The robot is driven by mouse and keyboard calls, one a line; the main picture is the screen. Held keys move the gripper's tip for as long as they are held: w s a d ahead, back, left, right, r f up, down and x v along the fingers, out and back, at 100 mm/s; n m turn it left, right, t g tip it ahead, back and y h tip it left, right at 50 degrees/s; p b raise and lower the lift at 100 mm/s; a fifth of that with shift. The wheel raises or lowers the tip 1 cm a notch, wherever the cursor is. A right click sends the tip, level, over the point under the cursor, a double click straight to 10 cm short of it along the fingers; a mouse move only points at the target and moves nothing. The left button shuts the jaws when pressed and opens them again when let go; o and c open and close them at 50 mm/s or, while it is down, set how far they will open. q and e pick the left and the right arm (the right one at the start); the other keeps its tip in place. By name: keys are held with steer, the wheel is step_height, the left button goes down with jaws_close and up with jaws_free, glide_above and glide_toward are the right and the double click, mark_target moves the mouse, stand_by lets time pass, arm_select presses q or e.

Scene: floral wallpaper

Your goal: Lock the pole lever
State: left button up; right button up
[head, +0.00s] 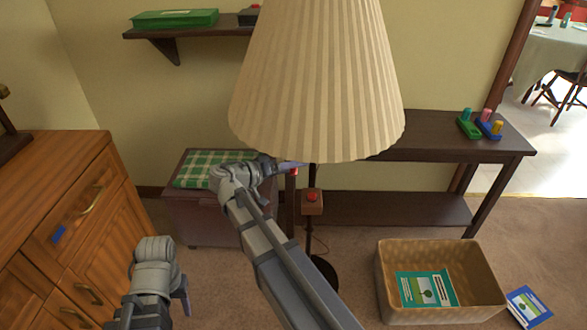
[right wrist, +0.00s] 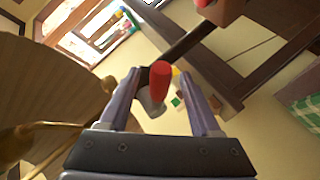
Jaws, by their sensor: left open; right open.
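A floor lamp's dark pole (head: 312,180) rises under a pleated cream shade (head: 318,80). A red-tipped lever (head: 294,171) is by the pole just below the shade; the red tip (right wrist: 160,80) also shows in the right wrist view, with a grey piece beside it. My right gripper (head: 288,165) is at the lever, partly behind my own wrist. In the right wrist view its two fingers (right wrist: 160,105) are apart, with the red tip showing between them; contact cannot be told. My left gripper (head: 183,294) is open and empty at lower left, near the cabinet.
A wooden block with a red button (head: 312,199) is on the pole below the lever. A dark side table (head: 440,150) stands behind, a chest with a checked cloth (head: 195,168) at left. A wooden cabinet (head: 75,190) and a woven basket (head: 470,298) flank the open floor.

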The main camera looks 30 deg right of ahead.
jaws_close()
stand_by(0.6)
stand_by(0.9)
